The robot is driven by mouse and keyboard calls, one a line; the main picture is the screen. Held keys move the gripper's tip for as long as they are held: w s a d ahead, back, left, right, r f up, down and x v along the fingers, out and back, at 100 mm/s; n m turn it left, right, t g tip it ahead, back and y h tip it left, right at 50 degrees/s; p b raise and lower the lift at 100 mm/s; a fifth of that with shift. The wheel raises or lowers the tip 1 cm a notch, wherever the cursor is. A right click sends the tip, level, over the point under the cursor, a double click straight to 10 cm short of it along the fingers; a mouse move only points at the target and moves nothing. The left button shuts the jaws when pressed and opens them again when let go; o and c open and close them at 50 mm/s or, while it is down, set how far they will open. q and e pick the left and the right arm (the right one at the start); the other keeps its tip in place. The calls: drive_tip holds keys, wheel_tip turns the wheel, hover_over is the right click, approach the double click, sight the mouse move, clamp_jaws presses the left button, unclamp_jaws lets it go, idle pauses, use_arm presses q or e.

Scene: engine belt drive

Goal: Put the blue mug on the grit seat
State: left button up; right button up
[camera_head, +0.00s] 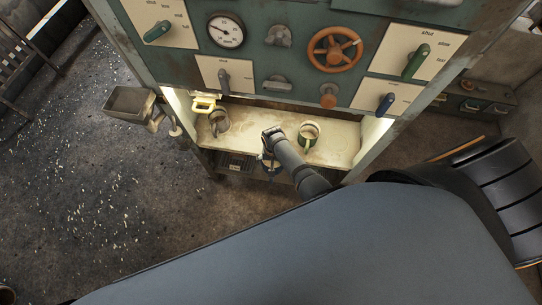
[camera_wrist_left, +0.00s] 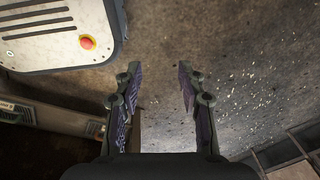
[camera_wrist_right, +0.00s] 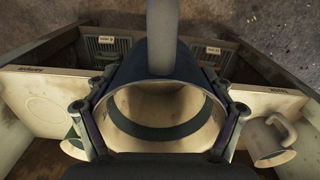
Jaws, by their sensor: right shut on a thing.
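My right gripper (camera_wrist_right: 159,108) is shut around a mug (camera_wrist_right: 182,70) with a dark blue-grey outside, a cream inside and a dark inner band. The mug's handle points up in the right wrist view. In the head view my right gripper (camera_head: 270,137) and the mostly hidden mug are at the front of the cream shelf (camera_head: 345,137); I cannot tell whether the mug touches it. A faint circle (camera_wrist_right: 45,109) is marked on the shelf. Labels sit on the front edge, too small to read, so I cannot tell which seat is grit. My left gripper (camera_wrist_left: 160,88) is open and empty.
A green mug (camera_head: 308,136) stands right of the held mug in the head view. A grey mug (camera_head: 219,122) stands to its left, near a yellow handle (camera_head: 203,104). The control panel (camera_head: 275,60) overhangs the shelf. Labelled bins (camera_wrist_right: 105,48) lie below the front edge.

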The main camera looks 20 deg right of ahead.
use_arm(q)
drive_tip(key=shift+w+d, duration=0.4)
drive_tip(key=shift+d, duration=0.15)
